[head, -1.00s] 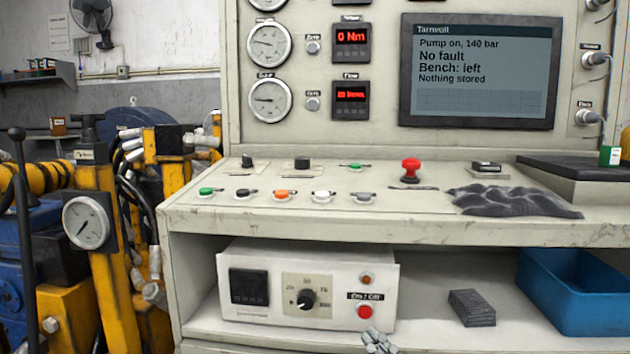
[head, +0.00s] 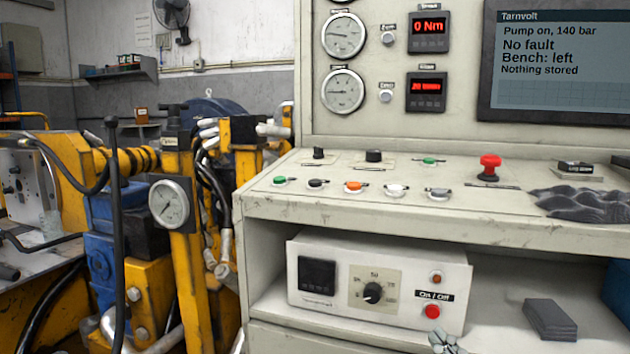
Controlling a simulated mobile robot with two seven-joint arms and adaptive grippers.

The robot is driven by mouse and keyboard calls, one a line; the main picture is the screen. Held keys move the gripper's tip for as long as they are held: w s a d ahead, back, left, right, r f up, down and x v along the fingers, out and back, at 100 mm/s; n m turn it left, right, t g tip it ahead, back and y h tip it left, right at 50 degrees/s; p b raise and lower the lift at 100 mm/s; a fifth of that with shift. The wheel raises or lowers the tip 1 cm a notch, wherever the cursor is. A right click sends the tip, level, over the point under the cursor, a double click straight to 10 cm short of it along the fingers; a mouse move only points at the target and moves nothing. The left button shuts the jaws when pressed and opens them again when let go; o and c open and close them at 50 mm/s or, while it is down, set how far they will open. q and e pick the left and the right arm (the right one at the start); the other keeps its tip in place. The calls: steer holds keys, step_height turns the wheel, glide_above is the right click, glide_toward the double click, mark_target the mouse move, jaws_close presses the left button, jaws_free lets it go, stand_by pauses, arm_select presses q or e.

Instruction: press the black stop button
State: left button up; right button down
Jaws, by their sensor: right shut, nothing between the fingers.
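The control desk (head: 470,222) carries a front row of small buttons. A black button (head: 316,184) sits between a green button (head: 280,181) and an orange button (head: 354,187). A white button (head: 396,190) and a grey button (head: 437,193) follow to the right. Labels are too small to read. Behind are a black selector (head: 318,153), a black knob (head: 373,156), another green button (head: 429,161) and a red mushroom button (head: 489,168). My right gripper (head: 442,343) shows only its grey tips at the bottom edge, shut and empty, below and right of the black button. My left gripper is out of view.
A white box (head: 335,315) with a dial and red button stands on the shelf below. A dark crumpled cloth (head: 585,205) lies on the desk's right. Yellow machinery (head: 180,260) stands left.

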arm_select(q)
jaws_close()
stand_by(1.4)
